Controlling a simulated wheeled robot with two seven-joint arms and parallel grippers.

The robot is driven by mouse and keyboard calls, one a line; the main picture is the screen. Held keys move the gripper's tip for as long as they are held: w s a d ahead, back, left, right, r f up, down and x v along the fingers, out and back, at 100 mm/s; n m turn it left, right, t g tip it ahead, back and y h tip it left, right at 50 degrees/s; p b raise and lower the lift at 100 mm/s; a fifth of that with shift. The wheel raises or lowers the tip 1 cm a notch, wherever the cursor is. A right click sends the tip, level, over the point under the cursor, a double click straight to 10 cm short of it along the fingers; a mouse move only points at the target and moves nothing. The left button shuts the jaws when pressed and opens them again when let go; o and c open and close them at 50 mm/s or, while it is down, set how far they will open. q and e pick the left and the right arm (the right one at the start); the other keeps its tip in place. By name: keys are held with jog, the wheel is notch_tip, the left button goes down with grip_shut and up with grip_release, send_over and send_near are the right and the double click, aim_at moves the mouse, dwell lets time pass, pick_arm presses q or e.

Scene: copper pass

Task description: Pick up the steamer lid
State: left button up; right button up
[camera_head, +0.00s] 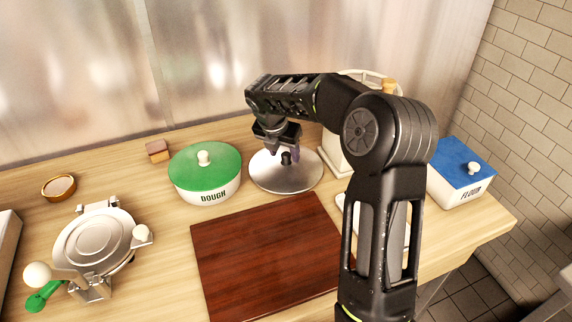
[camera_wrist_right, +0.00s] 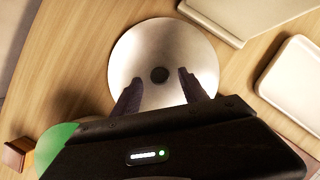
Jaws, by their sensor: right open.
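The steamer lid (camera_head: 290,178) is a round silver metal disc with a small dark knob on top. It lies on the wooden counter, right of the green-lidded dough pot. My right gripper (camera_head: 282,150) is above the lid, pointing down, close to its knob. In the right wrist view, the lid (camera_wrist_right: 160,40) shows with its knob a little beyond the gap between the two open fingers (camera_wrist_right: 157,90). Nothing is between the fingers. The gripper and arm hide part of the lid's far side. My left gripper is not in view.
The dough pot (camera_head: 205,180) stands close left of the lid. A dark red board (camera_head: 265,255) lies in front. A metal press (camera_head: 95,245) is at left, a small bowl (camera_head: 59,187) behind it. A blue-lidded flour box (camera_head: 462,170) stands at right. A white tray (camera_wrist_right: 295,80) lies nearby.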

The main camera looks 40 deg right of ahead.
jog(key=shift+x, duration=1)
jog(key=shift+c, duration=0.5)
grip_shut()
